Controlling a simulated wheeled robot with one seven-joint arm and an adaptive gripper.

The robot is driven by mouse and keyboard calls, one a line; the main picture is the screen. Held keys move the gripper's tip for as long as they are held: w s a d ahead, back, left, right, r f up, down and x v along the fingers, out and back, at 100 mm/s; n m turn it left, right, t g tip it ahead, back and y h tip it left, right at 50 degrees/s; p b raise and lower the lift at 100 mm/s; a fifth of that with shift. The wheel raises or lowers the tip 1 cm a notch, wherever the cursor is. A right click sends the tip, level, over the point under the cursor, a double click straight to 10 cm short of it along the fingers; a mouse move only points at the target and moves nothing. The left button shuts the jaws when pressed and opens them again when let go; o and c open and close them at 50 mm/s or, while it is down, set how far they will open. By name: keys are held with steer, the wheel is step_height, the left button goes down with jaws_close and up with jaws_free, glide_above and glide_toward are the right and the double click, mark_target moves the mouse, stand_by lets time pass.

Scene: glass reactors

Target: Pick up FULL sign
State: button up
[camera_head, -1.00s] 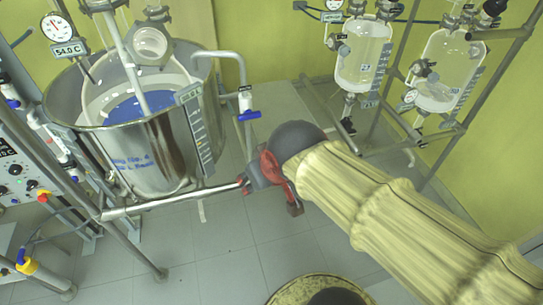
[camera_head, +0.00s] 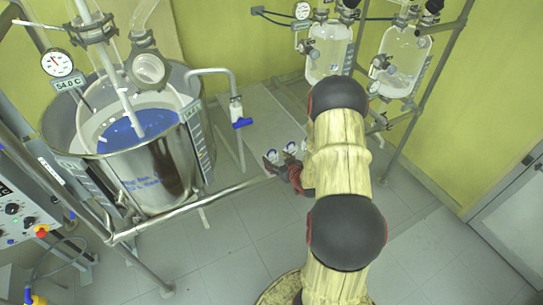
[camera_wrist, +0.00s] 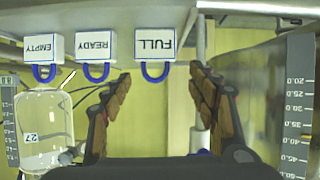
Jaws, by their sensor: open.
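The FULL sign (camera_wrist: 155,43) is a white block with a blue loop (camera_wrist: 155,72), and it appears upside down in the wrist view. It is at the top, on or against a pale rail (camera_wrist: 110,14). My gripper (camera_wrist: 160,73) is open. Its two dark fingers with brown pads spread on either side of the loop, and I see no contact. In the head view my gripper (camera_head: 284,163) is small beyond my arm, near small white and blue pieces (camera_head: 291,147); their lettering is unreadable there.
Left of the FULL sign hang the READY sign (camera_wrist: 93,45) and the EMPTY sign (camera_wrist: 40,48), close to the left finger. A large steel vessel (camera_head: 155,165) stands left, with a metal pipe (camera_head: 190,205) before it. Glass reactors (camera_head: 402,62) stand at the back right. Floor at right is clear.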

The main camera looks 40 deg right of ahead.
mark_target(273, 157)
steer(key=shift+s+d+f+t, duration=0.15)
steer(key=shift+s+f+t, duration=0.1)
steer(key=shift+f, duration=0.3)
steer(key=shift+s+d+f+t, duration=0.1)
steer(key=shift+s+f+t, duration=0.1)
steer(key=shift+f, duration=0.3)
steer(key=b+x, duration=0.1)
steer(key=x, duration=0.6)
steer(key=shift+w+d+b, duration=0.1)
steer(key=shift+b, duration=0.3)
steer(key=shift+c, duration=0.3)
steer(key=c, duration=0.9)
